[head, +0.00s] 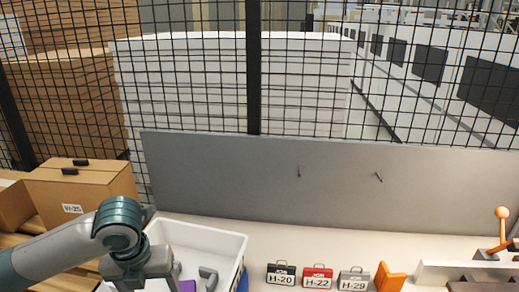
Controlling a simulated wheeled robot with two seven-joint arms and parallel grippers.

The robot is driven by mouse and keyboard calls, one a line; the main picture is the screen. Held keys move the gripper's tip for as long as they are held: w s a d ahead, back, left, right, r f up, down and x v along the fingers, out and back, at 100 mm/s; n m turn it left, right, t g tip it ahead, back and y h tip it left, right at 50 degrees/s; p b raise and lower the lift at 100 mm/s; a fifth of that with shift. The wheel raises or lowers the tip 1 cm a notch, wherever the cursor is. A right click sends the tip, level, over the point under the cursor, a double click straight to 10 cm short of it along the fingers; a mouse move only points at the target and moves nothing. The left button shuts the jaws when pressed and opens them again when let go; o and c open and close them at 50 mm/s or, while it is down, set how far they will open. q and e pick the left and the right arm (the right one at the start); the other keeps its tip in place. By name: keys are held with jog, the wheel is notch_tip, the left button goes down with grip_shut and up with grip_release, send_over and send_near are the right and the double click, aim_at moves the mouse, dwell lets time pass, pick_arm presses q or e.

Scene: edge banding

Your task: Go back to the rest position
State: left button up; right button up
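My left arm comes in from the lower left. Its gripper (143,275) hangs over the left part of a white bin (210,233), and its lower end is cut off by the bottom edge, so the fingers cannot be made out. In the bin, a purple item (187,286) and a grey handle-shaped item (208,277) are partly visible. My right gripper is not in view.
Small cases stand to the right: black H-20 (281,273), red H-22 (318,276) and grey H-29 (353,280). Beyond are an orange block (389,278) and an orange-knobbed lever (502,226). Cardboard boxes (80,192) stand left. A grey panel (335,177) and mesh fence close the back.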

pick_arm(q)
jog(key=s+d+f+n+t+h, duration=0.1)
jog(key=s+d+f+n+h, duration=0.1)
jog(key=s+d+f+n, duration=0.35)
jog(key=s+d+f+n+t+h, duration=0.1)
jog(key=s+d+f+n+h, duration=0.1)
jog(key=d+f+n, duration=0.7)
jog(key=s+a+f+n+y, duration=0.2)
jog(key=s+a+f+n, duration=0.3)
jog(key=s+a+n, duration=0.3)
jog(key=s+a+f+n+y, duration=0.1)
jog(key=s+a+f+n, duration=0.35)
jog(key=s+n, duration=0.45)
notch_tip(320, 180, down, 37)
jog(key=s+a+g+b, duration=0.1)
jog(key=g+b, duration=0.1)
jog(key=b, duration=0.6)
jog(key=s+a+f+b, duration=0.1)
jog(key=s+f+b, duration=0.2)
jog(key=s+f, duration=0.5)
jog(key=s+a+f+b, duration=0.2)
jog(key=s+f, duration=0.7)
jog(key=f, duration=0.5)
jog(key=shift+s+f+g+y+b, duration=0.3)
jog(key=shift+g+y+b, duration=0.1)
jog(key=shift+b, duration=0.1)
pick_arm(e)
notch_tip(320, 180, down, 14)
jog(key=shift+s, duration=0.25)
